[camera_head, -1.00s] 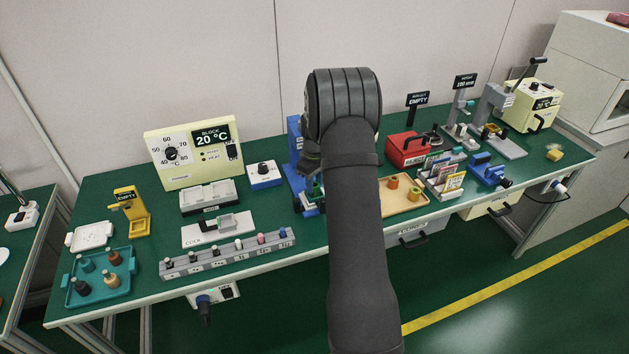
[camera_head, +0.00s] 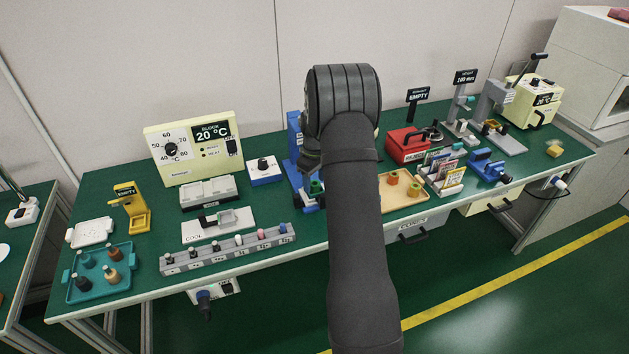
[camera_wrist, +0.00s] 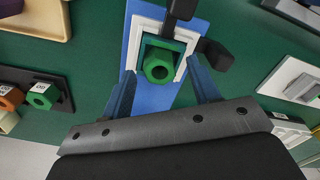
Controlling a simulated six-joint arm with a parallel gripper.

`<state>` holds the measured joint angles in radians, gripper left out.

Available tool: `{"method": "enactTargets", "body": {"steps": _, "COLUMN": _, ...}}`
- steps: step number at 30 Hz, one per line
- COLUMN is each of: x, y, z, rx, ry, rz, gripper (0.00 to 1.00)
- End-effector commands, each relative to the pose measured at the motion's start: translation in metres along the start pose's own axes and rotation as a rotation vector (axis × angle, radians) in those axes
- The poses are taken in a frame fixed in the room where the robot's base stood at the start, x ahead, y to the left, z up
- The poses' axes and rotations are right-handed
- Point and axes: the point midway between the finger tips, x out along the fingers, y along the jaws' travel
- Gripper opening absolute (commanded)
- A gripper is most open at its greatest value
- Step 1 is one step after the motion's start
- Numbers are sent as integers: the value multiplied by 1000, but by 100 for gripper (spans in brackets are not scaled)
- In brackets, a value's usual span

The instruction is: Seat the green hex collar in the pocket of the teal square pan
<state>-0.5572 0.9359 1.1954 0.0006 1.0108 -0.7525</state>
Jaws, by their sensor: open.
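A white square frame surrounds the pan on a blue base (camera_wrist: 155,98). My gripper (camera_wrist: 162,71) is open, with one finger on each side of the collar and visible gaps to it. In the head view, the collar (camera_head: 316,187) shows beside my arm, below my gripper (camera_head: 308,166); the fingertips and pan are largely hidden there.
A dark clamp-like part (camera_wrist: 182,10) reaches over the pan's far edge, with a black knob (camera_wrist: 215,54) at the right. Another green hex piece (camera_wrist: 42,95) stands beside an orange one at left. A tan tray (camera_head: 405,204) lies right of my arm.

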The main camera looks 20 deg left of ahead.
Motion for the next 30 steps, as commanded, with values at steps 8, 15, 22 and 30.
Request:
{"method": "enactTargets", "body": {"steps": 8, "x": -59, "y": 1, "z": -1, "rx": 0, "ry": 5, "rz": 5, "gripper": 56}}
{"method": "enactTargets", "body": {"steps": 15, "x": -117, "y": 0, "z": 0, "rx": 0, "ry": 4, "rz": 4, "gripper": 56}}
{"method": "enactTargets", "body": {"steps": 22, "x": -155, "y": 0, "z": 0, "rx": 0, "ry": 2, "rz": 2, "gripper": 56}}
{"method": "enactTargets", "body": {"steps": 30, "x": -168, "y": 0, "z": 0, "rx": 0, "ry": 1, "rz": 1, "gripper": 56}}
